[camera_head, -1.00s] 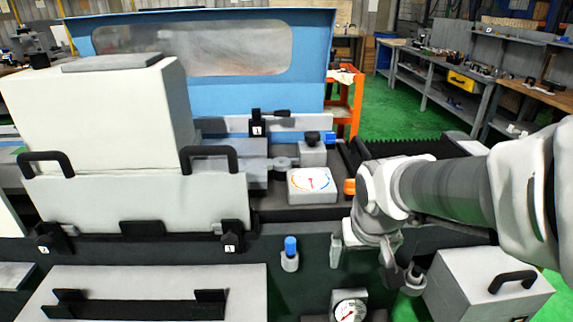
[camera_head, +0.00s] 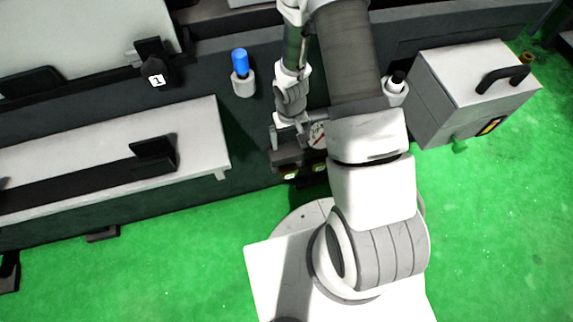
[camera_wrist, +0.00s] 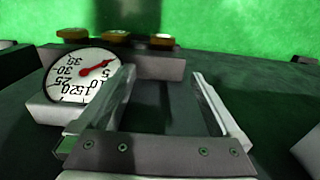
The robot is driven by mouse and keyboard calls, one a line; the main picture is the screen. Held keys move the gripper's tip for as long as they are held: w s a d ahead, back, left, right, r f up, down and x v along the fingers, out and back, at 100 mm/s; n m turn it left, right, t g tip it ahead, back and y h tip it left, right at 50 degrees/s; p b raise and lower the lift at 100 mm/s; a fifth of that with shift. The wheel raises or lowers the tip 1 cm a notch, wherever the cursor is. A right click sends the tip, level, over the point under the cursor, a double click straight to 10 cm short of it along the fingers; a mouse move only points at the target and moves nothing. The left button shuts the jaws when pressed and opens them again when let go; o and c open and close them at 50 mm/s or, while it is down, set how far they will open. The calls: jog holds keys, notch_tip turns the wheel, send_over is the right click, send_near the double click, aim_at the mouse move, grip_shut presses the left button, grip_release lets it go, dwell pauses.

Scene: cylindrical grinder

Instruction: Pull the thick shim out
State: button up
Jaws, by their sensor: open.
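I cannot single out the thick shim. In the wrist view three brass-coloured tabs, left (camera_wrist: 72,34), middle (camera_wrist: 115,37) and right (camera_wrist: 162,41), sit along the far edge of a grey block (camera_wrist: 150,66). Any of them may be a shim; their thickness cannot be told. In the head view two yellowish marked ends (camera_head: 289,173) show low on the machine front. My gripper (camera_wrist: 162,78) is open, its two fingers wide apart with nothing between them. The tabs lie beyond its fingertips. In the head view my gripper (camera_head: 285,133) is partly hidden by my arm.
A round dial gauge (camera_wrist: 80,74) stands close beside the left finger. A grey box with a black handle (camera_head: 470,90) stands at the right. A pale shelf (camera_head: 195,145) juts out at left. Green floor (camera_head: 150,270) is open in front.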

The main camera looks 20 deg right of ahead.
aim_at(289, 170)
jog(key=f+b, duration=0.3)
jog(key=f, duration=0.7)
jog(key=f+b, duration=0.3)
jog(key=f, duration=0.7)
jog(key=shift+s+a+f, duration=0.1)
jog(key=shift+s+a, duration=0.05)
jog(key=shift+s, duration=0.05)
jog(key=shift+c, duration=0.2)
grip_shut()
